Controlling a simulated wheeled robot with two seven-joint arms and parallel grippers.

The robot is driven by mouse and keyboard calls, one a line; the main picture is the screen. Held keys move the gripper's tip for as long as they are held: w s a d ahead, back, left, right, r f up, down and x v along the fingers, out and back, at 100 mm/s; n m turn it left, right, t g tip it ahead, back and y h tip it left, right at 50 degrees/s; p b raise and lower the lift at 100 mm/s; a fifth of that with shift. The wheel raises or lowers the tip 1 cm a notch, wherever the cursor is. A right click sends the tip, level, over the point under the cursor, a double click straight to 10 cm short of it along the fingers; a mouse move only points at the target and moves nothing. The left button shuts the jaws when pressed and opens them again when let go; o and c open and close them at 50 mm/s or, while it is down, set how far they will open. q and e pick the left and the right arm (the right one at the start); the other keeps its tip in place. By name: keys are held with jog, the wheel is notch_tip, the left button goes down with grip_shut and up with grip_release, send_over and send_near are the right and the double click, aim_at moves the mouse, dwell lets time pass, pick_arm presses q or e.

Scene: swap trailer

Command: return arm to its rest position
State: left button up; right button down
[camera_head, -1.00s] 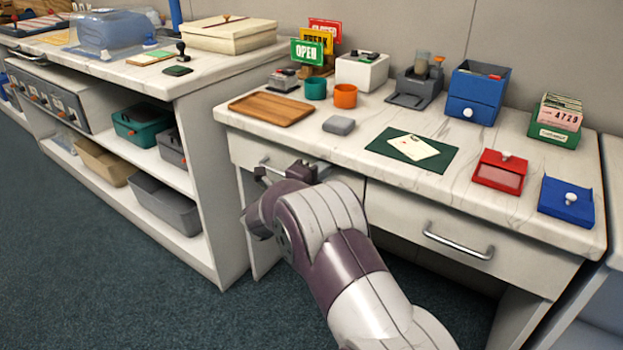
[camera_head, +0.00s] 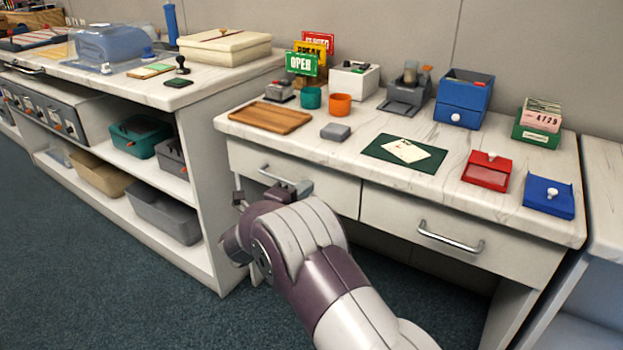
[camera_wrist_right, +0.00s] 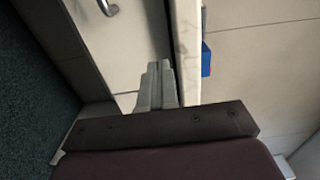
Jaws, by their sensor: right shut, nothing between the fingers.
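My right arm (camera_head: 310,255) reaches in from the bottom of the head view, in front of the desk's drawers. My right gripper (camera_head: 272,188) is at the left drawer front, close to its handle, and partly hidden by my own wrist. In the right wrist view the fingers (camera_wrist_right: 157,88) are together with nothing between them. From these views I cannot tell whether the gripper touches the drawer or its handle. My left gripper does not show.
The desk (camera_head: 460,206) carries a wooden tray (camera_head: 270,117), a green mat (camera_head: 427,160), and red (camera_head: 487,170) and blue (camera_head: 549,195) boxes near its front edge. The right drawer handle (camera_head: 450,238) juts out. A shelf unit (camera_head: 205,190) stands left. Open carpet lies at lower left.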

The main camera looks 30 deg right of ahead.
jog(key=s+a+f+n+t+y+p, duration=0.1)
jog(key=a+f+n+y, duration=0.6)
jog(key=a+n, duration=0.4)
jog(key=s+a+f+n+t+y+p, duration=0.1)
jog(key=a+f+n+y, duration=0.3)
jog(key=a+n+y, duration=0.5)
jog(key=s+a+n+g+p, duration=0.1)
jog(key=s+n+g, duration=0.9)
jog(key=s, duration=1.3)
notch_tip(320, 180, up, 40)
jog(key=w+n+t+p, duration=0.1)
jog(key=t+p, duration=0.1)
jog(key=p, duration=3.6)
jog(key=shift+d+n+y, duration=0.2)
jog(key=shift+n+y, duration=0.1)
